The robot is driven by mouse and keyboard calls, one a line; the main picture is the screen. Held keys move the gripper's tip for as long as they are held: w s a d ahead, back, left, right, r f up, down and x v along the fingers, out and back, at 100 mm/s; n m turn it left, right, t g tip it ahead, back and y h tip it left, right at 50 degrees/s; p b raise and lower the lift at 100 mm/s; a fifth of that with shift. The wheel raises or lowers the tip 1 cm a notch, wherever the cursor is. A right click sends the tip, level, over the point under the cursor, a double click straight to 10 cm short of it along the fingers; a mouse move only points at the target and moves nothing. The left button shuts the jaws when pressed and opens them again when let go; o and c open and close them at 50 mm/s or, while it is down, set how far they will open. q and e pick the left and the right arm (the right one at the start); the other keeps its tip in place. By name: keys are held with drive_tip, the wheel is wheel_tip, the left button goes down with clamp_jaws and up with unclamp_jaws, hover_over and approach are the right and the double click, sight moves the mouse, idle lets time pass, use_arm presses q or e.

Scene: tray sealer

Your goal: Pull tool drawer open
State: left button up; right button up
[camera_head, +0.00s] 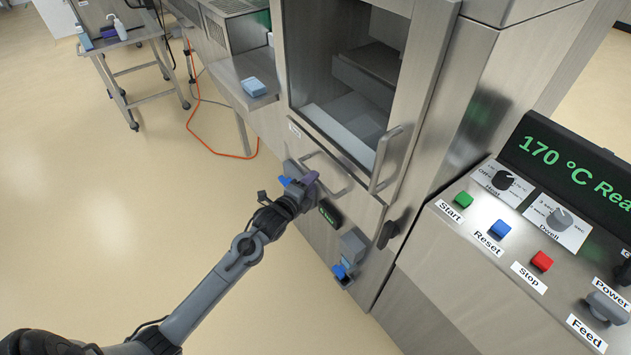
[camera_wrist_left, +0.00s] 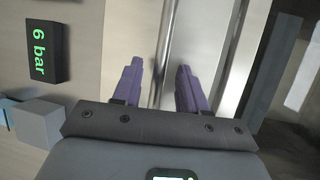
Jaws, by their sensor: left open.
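The tool drawer (camera_head: 352,197) is a steel front below the window of the sealer. It looks closed in the head view. My right gripper does not show.
A window door with an upright handle (camera_head: 383,160) is above the drawer. A black knob (camera_head: 387,235) and a blue-fitted bracket (camera_head: 345,268) are nearby. The "6 bar" display (camera_wrist_left: 42,50) is close to my left gripper. The control panel (camera_head: 533,240) stands at right.

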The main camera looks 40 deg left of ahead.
use_arm(q)
drive_tip(key=shift+b+x, duration=0.35)
drive_tip(key=shift+x, duration=1.25)
clamp_jaws()
